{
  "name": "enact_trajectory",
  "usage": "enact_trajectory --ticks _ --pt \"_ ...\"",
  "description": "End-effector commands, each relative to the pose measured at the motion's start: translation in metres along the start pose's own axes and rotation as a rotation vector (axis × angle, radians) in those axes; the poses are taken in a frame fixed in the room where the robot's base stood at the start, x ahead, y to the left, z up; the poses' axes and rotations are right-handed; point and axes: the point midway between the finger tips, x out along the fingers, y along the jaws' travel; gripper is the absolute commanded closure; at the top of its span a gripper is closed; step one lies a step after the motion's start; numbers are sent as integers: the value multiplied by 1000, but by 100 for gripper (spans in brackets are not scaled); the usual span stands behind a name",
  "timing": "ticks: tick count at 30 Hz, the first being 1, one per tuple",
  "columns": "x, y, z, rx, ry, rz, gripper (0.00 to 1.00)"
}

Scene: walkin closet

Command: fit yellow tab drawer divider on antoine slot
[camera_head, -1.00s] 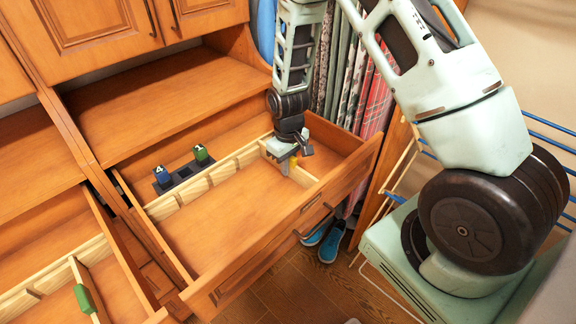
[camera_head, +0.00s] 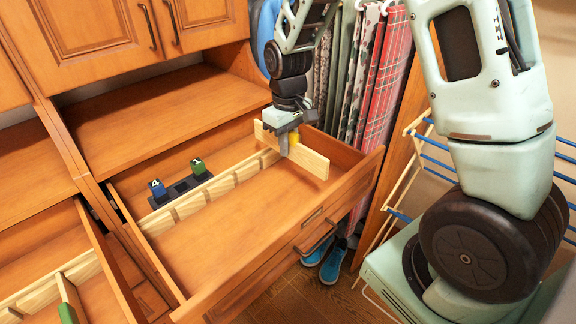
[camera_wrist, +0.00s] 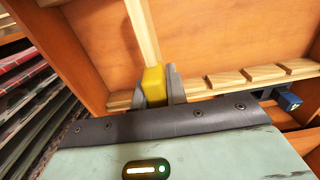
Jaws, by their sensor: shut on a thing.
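My gripper (camera_head: 287,146) is shut on the yellow tab (camera_head: 294,138) of a pale wooden drawer divider (camera_head: 312,162). The divider looks raised above the right part of the open drawer (camera_head: 225,222), running from the slotted rail side toward the drawer front. In the wrist view, the yellow tab (camera_wrist: 153,84) sits between my fingers and the divider (camera_wrist: 143,30) extends away from it. The slotted pale wooden rail (camera_head: 212,190) crosses the drawer, with several notches; some also show in the wrist view (camera_wrist: 265,73). I cannot read any name on the slots.
Behind the rail lies a dark tray (camera_head: 181,187) with a blue block marked 4 (camera_head: 157,188) and a green block marked 1 (camera_head: 198,166). Another open drawer at left holds a green-tabbed divider (camera_head: 68,313). Hanging cloths (camera_head: 385,75) stand close right of my gripper.

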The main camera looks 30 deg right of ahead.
Motion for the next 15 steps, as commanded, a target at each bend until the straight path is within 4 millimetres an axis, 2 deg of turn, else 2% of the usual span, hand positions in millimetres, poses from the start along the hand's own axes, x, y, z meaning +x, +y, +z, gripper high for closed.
enact_trajectory --ticks 6,10,15 --pt "-40 0 -1 0 5 2 100" --pt "-53 0 0 0 2 1 100" --pt "-58 -9 -3 -4 -4 0 100"
